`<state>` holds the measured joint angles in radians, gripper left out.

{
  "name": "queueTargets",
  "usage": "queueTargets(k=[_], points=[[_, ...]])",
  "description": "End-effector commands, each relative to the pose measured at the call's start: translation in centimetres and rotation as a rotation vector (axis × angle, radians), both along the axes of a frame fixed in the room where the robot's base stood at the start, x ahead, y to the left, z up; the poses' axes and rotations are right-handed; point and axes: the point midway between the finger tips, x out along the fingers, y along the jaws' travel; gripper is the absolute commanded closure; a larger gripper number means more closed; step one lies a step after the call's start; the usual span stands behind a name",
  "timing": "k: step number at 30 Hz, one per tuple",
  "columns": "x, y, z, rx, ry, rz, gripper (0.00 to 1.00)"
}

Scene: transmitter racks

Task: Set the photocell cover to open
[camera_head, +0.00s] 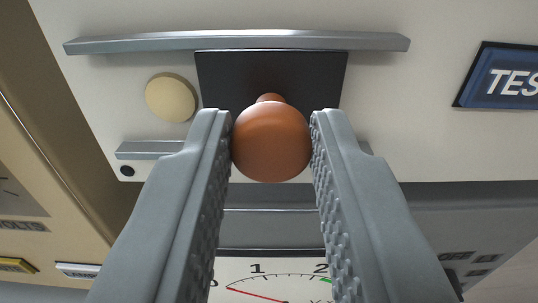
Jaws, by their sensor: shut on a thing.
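The photocell cover looks to be the dark plate (218,80) between an upper and a lower grey rail on a cream panel. An orange-brown ball knob (270,143) stands out from the plate on a short stem. My gripper (271,140) is shut on the knob, with one finger at each side of it. A round cream disc (171,98) shows on the panel just left of the plate. The fingers hide part of the lower rail and the plate's lower edge.
The upper grey rail (240,41) runs above the plate. A blue sign reading "TES" (505,77) is cut off at the right. A dial gauge (275,283) with a red needle lies below, between my fingers. A beige panel with labels (60,200) is at the left.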

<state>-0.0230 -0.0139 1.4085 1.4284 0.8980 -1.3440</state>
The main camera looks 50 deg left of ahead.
Motion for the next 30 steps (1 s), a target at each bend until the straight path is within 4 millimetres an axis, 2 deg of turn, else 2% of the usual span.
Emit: queueTargets(k=[1,4,13,14,17,26,30], points=[[0.8,-0.6,0.0,0.001,0.001,-0.002,1.0],[1.6,-1.3,0.0,0.0,-0.001,-0.001,1.0],[1.8,-1.5,0.1,0.001,-0.002,-0.002,1.0],[1.8,-1.5,0.1,0.001,-0.002,-0.003,0.74],[1.8,-1.5,0.1,0.0,-0.001,-0.002,0.54],[1.7,-1.5,0.0,0.0,-0.001,-0.001,0.54],[1.2,-2.2,0.1,0.0,-0.001,-0.002,0.54]])
